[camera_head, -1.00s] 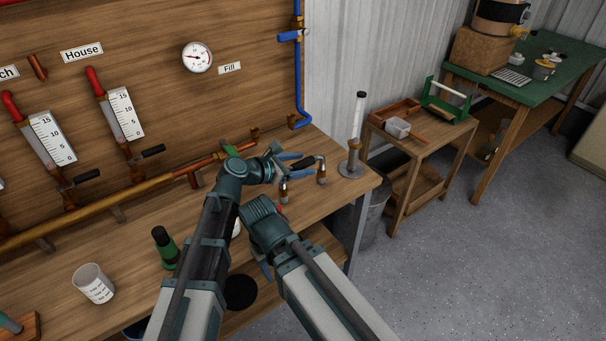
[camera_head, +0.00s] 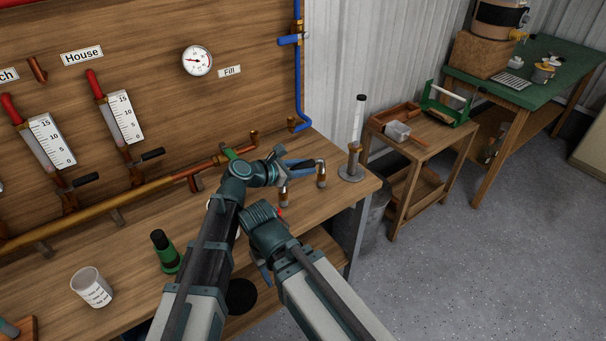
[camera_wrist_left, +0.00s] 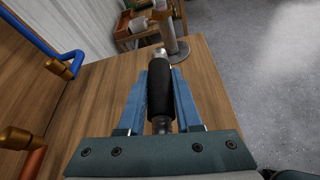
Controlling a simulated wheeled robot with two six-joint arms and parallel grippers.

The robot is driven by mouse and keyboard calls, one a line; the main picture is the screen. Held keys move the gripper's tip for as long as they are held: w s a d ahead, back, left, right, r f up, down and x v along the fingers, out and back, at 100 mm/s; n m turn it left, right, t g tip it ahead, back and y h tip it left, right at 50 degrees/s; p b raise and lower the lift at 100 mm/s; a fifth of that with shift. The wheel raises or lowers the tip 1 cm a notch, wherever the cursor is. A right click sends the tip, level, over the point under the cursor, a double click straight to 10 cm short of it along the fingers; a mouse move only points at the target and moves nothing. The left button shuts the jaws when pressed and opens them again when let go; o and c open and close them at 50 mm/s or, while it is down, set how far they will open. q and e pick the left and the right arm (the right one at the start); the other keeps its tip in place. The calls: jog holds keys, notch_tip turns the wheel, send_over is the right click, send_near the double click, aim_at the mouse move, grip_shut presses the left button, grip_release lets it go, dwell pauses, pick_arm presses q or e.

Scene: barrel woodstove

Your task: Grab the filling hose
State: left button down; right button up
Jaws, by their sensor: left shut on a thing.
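The filling hose (camera_wrist_left: 160,92) shows in the left wrist view as a black sleeve with silvery ends, lying lengthwise between my left gripper's blue fingers. My left gripper (camera_head: 305,167) is shut on it, above the right end of the wooden workbench. In the head view the fingers hide most of the sleeve. Copper-coloured end pieces (camera_head: 321,176) show beside and below the fingers. My right arm (camera_head: 265,228) is in front of the bench, lower and to the right of the left wrist. Its fingers are mostly hidden, so their opening cannot be judged.
A clear cylinder on a round-based stand (camera_head: 352,165) is just right of the left gripper. A copper pipe (camera_head: 130,204) runs along the bench's back. A green-black bottle (camera_head: 165,252) and a white measuring cup (camera_head: 92,288) stand at left. The floor at right is clear.

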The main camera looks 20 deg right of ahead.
pick_arm(q)
notch_tip(320, 180, up, 10)
jog(key=p, duration=1)
jog(key=shift+r, duration=0.1)
